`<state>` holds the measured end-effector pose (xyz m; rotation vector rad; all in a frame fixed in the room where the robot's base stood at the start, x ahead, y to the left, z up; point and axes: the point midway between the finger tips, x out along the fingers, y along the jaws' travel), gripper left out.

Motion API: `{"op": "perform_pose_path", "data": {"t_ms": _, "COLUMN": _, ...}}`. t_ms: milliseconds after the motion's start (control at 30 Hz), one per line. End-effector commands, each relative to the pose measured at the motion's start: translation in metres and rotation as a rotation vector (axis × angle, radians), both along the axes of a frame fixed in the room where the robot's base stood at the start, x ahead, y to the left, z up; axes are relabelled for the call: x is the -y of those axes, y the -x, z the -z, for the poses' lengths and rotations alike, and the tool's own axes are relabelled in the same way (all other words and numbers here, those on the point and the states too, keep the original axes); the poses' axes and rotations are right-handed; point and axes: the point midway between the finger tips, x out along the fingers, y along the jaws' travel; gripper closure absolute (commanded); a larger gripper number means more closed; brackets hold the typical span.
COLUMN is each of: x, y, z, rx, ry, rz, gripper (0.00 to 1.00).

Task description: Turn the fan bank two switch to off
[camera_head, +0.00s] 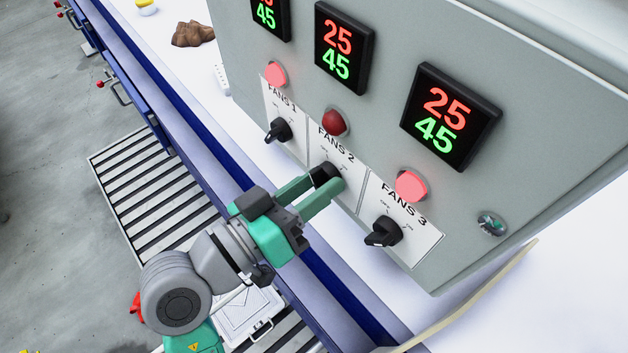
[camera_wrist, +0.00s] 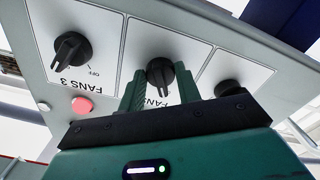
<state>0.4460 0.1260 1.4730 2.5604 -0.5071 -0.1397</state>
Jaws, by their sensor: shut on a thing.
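The FANS 2 switch (camera_head: 324,174) is a black rotary knob on a white label plate, in the middle of a row of three on the grey control box. My gripper (camera_head: 328,186) reaches it from the front left, its green fingers on either side of the knob and shut on it. In the wrist view the knob (camera_wrist: 160,72) sits between the fingertips (camera_wrist: 160,88), its ridge roughly upright in the picture. The fingers partly hide the knob and its markings in the head view. The lamp (camera_head: 335,122) above FANS 2 is dark red and looks unlit.
The FANS 1 knob (camera_head: 278,130) and FANS 3 knob (camera_head: 384,232) flank it closely. Their lamps (camera_head: 275,74) (camera_head: 411,185) glow pink. Black displays (camera_head: 451,116) show 25 and 45. A white bench (camera_head: 225,135) with a blue edge lies below the box.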

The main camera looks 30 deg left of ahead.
Motion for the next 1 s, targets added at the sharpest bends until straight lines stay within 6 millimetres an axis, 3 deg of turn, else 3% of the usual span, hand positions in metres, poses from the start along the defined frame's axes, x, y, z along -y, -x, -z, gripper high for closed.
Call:
{"op": "perform_pose_path", "data": {"t_ms": 267, "x": 0.000, "y": 0.000, "z": 0.000, "rx": 0.001, "ry": 0.001, "rz": 0.000, "gripper": 0.89}}
{"op": "perform_pose_path", "data": {"t_ms": 300, "x": 0.000, "y": 0.000, "z": 0.000, "rx": 0.001, "ry": 0.001, "rz": 0.000, "gripper": 0.61}}
{"op": "perform_pose_path", "data": {"t_ms": 400, "x": 0.000, "y": 0.000, "z": 0.000, "rx": 0.000, "ry": 0.001, "rz": -0.001, "gripper": 0.45}}
{"op": "perform_pose_path", "data": {"t_ms": 700, "x": -0.002, "y": 0.004, "z": 0.001, "rx": 0.000, "ry": 0.000, "rz": -0.001, "gripper": 0.45}}
{"op": "perform_pose_path", "data": {"t_ms": 1000, "x": -0.024, "y": 0.057, "z": 0.002, "rx": 0.002, "ry": 0.000, "rz": -0.003, "gripper": 0.45}}
